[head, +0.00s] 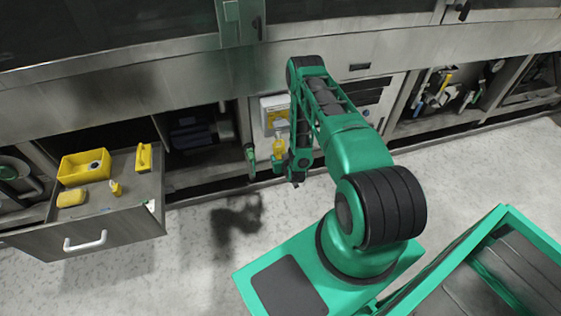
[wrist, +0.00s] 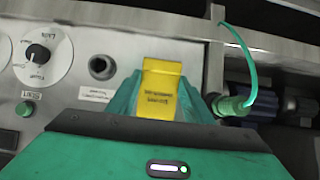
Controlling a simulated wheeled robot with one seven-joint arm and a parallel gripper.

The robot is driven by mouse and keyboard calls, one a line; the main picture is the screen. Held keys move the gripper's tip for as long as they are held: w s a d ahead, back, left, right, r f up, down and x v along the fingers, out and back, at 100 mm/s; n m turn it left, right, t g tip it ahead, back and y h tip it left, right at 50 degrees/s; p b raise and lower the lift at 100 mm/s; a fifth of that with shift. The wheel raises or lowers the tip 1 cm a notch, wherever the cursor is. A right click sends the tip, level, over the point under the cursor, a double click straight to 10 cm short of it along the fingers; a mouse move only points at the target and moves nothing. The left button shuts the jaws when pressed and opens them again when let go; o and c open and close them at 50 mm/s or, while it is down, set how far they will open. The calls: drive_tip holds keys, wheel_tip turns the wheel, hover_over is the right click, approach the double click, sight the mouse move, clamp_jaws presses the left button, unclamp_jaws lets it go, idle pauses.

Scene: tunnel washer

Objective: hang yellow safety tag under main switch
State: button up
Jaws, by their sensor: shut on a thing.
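The yellow safety tag (wrist: 160,88) is held upright between the two green fingers of my gripper (wrist: 160,98), with small dark print on its face. My gripper is shut on it. In the head view the tag (head: 278,146) shows as a small yellow patch by my gripper (head: 278,160), in front of the machine's lower panel. A round white dial with a black knob (wrist: 40,54), perhaps the main switch, is on the steel panel to the left of the tag. A dark round fitting (wrist: 102,67) with a label under it lies between dial and tag. Whether the tag touches the panel is unclear.
An open drawer (head: 95,240) at left holds a yellow box (head: 84,166) and several small yellow things. A green fitting with a curved green hose (wrist: 235,103) is close to the right finger. Open bays flank the panel. The pale floor at front left is clear.

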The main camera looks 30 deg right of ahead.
drive_tip(key=shift+w+d+f, duration=0.1)
drive_tip(key=shift+w+d, duration=0.15)
drive_tip(key=shift+w, duration=0.5)
drive_tip(key=shift+w+d+r, duration=0.1)
drive_tip(key=shift+w+d, duration=0.1)
drive_tip(key=shift+w, duration=0.55)
drive_tip(key=shift+w+d+f, duration=0.1)
drive_tip(key=shift+w+d, duration=0.15)
drive_tip(key=shift+w, duration=0.5)
drive_tip(key=shift+w+f, duration=0.5)
drive_tip(key=shift+f, duration=0.1)
drive_tip(key=shift+d, duration=0.1)
drive_tip(key=o, duration=1.1)
drive_tip(key=shift+s, duration=0.1)
drive_tip(key=v, duration=1)
drive_tip(key=shift+s+r, duration=0.15)
drive_tip(key=shift+s, duration=0.05)
